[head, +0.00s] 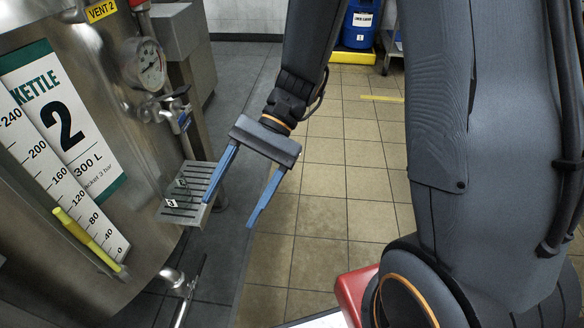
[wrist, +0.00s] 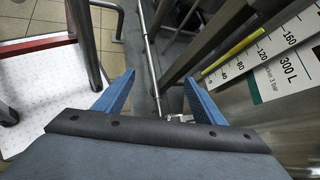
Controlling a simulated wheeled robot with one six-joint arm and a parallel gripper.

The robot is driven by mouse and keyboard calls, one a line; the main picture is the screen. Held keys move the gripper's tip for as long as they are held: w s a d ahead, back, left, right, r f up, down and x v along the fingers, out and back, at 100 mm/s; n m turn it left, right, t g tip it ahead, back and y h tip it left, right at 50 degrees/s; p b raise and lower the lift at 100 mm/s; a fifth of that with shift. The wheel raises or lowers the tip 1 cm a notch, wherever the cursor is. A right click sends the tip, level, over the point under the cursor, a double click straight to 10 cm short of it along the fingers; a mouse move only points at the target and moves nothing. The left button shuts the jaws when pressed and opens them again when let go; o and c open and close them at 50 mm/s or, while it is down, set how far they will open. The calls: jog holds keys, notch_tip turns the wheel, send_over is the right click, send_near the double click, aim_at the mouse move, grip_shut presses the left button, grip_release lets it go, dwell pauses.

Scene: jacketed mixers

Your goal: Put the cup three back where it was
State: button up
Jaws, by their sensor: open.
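A small clear cup with a white label reading 3 (head: 171,203) stands on the slatted metal shelf (head: 207,174) at the side of Kettle 2. The cup is see-through and its outline is hard to make out. My gripper (head: 229,215) is open and empty, to the right of the shelf and apart from the cup. In the wrist view the two blue fingers (wrist: 159,78) are spread with nothing between them. I cannot make out the cup in the wrist view.
Kettle 2 (head: 140,190) fills the left, with a pressure gauge (head: 150,66), a yellow-marked level scale (head: 87,238) and a valve pipe (head: 185,285) below. A blue drum (head: 357,25) stands at the back. The tiled floor (head: 335,180) is clear.

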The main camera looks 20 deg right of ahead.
jog(key=s+d+r+n+t+h, duration=0.2)
jog(key=d+r+n+t+h, duration=0.5)
jog(key=d, duration=0.3)
jog(key=shift+s+d+n+h, duration=0.15)
jog(key=shift+n+h, duration=0.35)
jog(key=shift+n, duration=0.4)
jog(key=d+r+m+p, duration=0.2)
jog(key=d+r+p, duration=0.6)
jog(key=p, duration=0.7)
jog(key=shift+d+m+h, duration=0.2)
jog(key=shift+m+h, duration=0.1)
